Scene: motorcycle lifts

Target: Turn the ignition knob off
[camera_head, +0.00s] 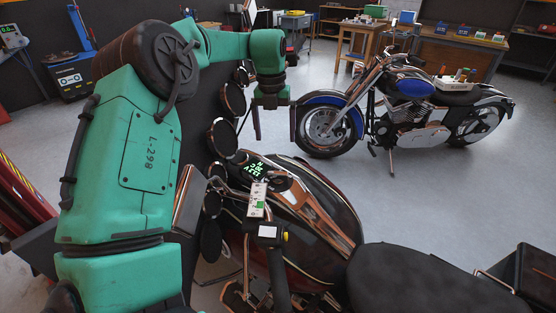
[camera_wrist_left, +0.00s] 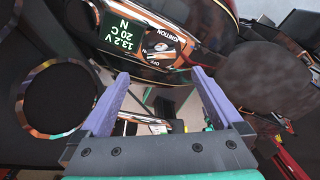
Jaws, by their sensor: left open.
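The ignition knob (camera_wrist_left: 160,45) shows in the left wrist view on a round dial on the motorcycle's tank, beside the printed words IGNITION and OFF. I cannot tell which mark it points at. In the head view the dial (camera_head: 281,184) is small, just right of a green-lit display (camera_head: 255,170). The display also shows in the left wrist view (camera_wrist_left: 125,32), reading 13.2 V, 20 C, N. My left gripper (camera_head: 275,132) is open and empty, above and beyond the dial. In the wrist view its fingertips (camera_wrist_left: 160,75) are spread apart, with the knob beyond them. My right gripper is out of view.
The near motorcycle's black seat (camera_head: 430,280) is at the lower right, its handlebar grip (camera_head: 276,265) at the bottom. Round black gauges or mirrors (camera_head: 223,135) stand close to my left arm. A blue motorcycle (camera_head: 410,95) stands behind, with open floor between.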

